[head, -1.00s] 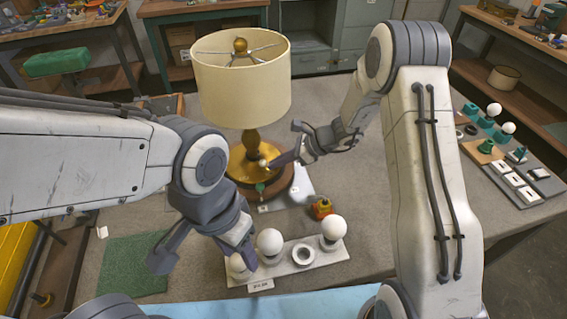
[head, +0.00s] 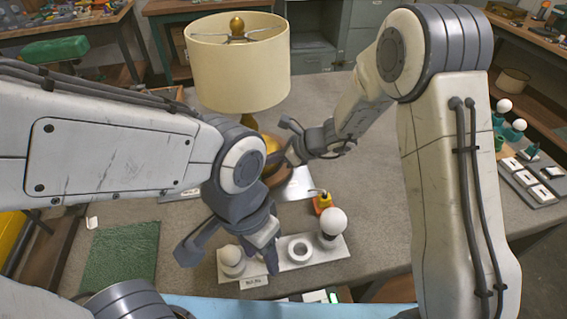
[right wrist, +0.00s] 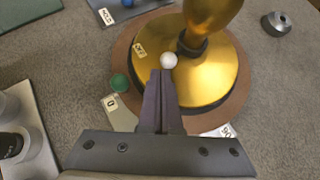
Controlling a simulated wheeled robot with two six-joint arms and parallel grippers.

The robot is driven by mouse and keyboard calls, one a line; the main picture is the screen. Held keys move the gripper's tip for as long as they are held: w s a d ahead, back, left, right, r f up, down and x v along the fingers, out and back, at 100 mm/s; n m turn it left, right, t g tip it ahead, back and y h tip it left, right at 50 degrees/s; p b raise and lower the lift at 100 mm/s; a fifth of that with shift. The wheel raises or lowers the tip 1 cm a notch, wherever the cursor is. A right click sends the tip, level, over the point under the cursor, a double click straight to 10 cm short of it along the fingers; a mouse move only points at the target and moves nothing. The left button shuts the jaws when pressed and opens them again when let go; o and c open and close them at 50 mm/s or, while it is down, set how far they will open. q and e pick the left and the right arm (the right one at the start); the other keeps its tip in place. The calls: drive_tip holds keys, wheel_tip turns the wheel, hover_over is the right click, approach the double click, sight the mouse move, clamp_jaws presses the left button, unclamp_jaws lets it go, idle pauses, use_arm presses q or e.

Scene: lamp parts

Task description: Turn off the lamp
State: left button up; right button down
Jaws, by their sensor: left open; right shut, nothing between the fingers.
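The lamp has a cream shade (head: 237,72) and a brass stem and base, partly hidden in the head view by my left arm. In the right wrist view its round gold base (right wrist: 218,80) sits on a brown disc. My left gripper (head: 229,258) is open over the bulb tray. No glow shows in the shade.
A green ball (right wrist: 119,83) is near the lamp base. A green mat (head: 120,256) lies at left. Grey table is clear at right centre.

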drive_tip(key=shift+s+a+f+b, duration=0.15)
drive_tip(key=shift+s+a+b, duration=0.45)
drive_tip(key=shift+a+b, duration=0.35)
drive_tip(key=shift+s+a+b, duration=0.15)
drive_tip(key=shift+a+b, duration=0.2)
drive_tip(key=shift+a, duration=0.15)
drive_tip(key=shift+s+a+b, duration=0.15)
drive_tip(key=shift+a+b, duration=0.15)
drive_tip(key=shift+a, duration=0.2)
drive_tip(key=shift+w, duration=0.1)
drive_tip(key=shift+w+d+r+p, duration=0.2)
drive_tip(key=shift+w+d+p, duration=0.2)
drive_tip(key=shift+w, duration=0.3)
drive_tip(key=shift+d+r, duration=0.2)
drive_tip(key=v, duration=0.9)
drive_tip(key=shift+s+d+r+p, duration=0.2)
drive_tip(key=shift+s+p, duration=0.1)
drive_tip(key=shift+s, duration=0.15)
